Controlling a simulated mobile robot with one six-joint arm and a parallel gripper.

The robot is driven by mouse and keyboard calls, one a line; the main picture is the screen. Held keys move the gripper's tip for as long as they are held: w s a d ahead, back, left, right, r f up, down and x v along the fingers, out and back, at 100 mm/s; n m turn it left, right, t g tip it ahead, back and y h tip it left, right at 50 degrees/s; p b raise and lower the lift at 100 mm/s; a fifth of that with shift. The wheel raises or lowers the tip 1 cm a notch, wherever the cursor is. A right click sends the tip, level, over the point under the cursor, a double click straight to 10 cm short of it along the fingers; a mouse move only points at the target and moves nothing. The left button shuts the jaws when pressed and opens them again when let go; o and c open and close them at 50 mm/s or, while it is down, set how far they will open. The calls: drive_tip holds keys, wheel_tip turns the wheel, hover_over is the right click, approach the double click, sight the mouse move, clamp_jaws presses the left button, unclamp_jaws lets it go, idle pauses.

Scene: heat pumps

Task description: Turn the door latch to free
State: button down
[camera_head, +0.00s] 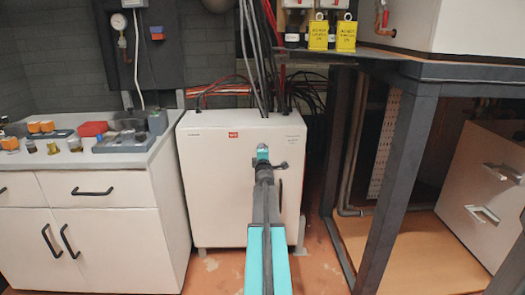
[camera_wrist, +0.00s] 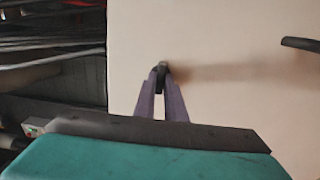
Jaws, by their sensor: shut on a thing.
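The pale heat pump cabinet (camera_head: 215,170) stands on the floor in the middle of the head view, with a red label on its front. Its flat front panel (camera_wrist: 230,110) fills much of the wrist view. In the wrist view, my gripper (camera_wrist: 162,76) has its two fingers closed together at the tips on a small dark door latch (camera_wrist: 162,68). The fingers cover part of the latch, so its exact angle is hard to tell. In the head view my arm hides the latch and fingertips.
A dark handle (camera_wrist: 301,44) sits on the panel, to the right in the wrist view. Dark cables (camera_head: 252,60) run down to the cabinet top. A counter (camera_head: 100,165) with small items stands left, and a dark metal frame (camera_head: 403,160) stands right.

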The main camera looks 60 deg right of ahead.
drive_tip(key=c, duration=1.8)
unclamp_jaws()
drive_tip(key=shift+w, duration=0.1)
drive_tip(key=shift+a, duration=0.1)
drive_tip(key=shift+v, duration=6.85)
